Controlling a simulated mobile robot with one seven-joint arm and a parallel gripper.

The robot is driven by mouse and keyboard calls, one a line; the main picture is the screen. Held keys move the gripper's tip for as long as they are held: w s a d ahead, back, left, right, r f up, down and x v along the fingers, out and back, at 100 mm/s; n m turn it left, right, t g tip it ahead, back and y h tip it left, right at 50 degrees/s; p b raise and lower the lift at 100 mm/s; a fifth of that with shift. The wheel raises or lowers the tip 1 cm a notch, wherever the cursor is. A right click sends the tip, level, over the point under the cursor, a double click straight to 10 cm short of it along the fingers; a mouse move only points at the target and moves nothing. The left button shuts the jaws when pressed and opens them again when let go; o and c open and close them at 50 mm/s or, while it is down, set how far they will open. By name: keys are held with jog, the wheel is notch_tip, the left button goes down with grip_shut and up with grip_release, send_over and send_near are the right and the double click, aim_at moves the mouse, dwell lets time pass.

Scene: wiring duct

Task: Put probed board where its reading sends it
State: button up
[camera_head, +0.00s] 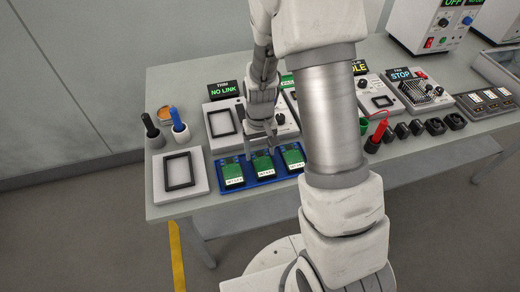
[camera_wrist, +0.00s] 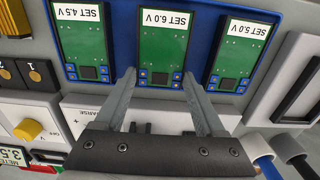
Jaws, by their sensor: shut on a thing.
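Three green boards lie side by side in a blue tray (camera_wrist: 120,20). In the wrist view they are labelled SET 4.5 V (camera_wrist: 79,45), SET 6.0 V (camera_wrist: 163,48) and SET 5.0 V (camera_wrist: 238,50). My gripper (camera_wrist: 159,76) has its fingertips on either side of the near end of the SET 6.0 V board and is shut on it. In the head view that middle board (camera_head: 263,166) still lies in the tray, with my gripper (camera_head: 260,150) above its far end. A TRIM station (camera_head: 224,90) reads NO LINK. A partly cut-off meter display (camera_wrist: 12,155) reads about 3.5.
A white fixture with a black frame (camera_head: 181,184) stands left of the tray. Black (camera_head: 151,130) and blue (camera_head: 179,127) handled tools stand behind it. A STOP station (camera_head: 402,76), a red probe (camera_head: 377,136) and several black blocks are right. My arm hides the middle bench.

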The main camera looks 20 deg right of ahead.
jog(key=o, duration=1.2)
jog(key=shift+o, duration=0.2)
notch_tip(320, 180, up, 12)
jog(key=p, duration=0.2)
notch_tip(320, 180, up, 12)
jog(key=t, duration=0.3)
send_over(260, 154)
jog(key=s, duration=0.7)
jog(key=s+r+t, duration=0.2)
jog(key=s+r, duration=0.4)
jog(key=s, duration=0.4)
jog(key=shift+t, duration=0.3)
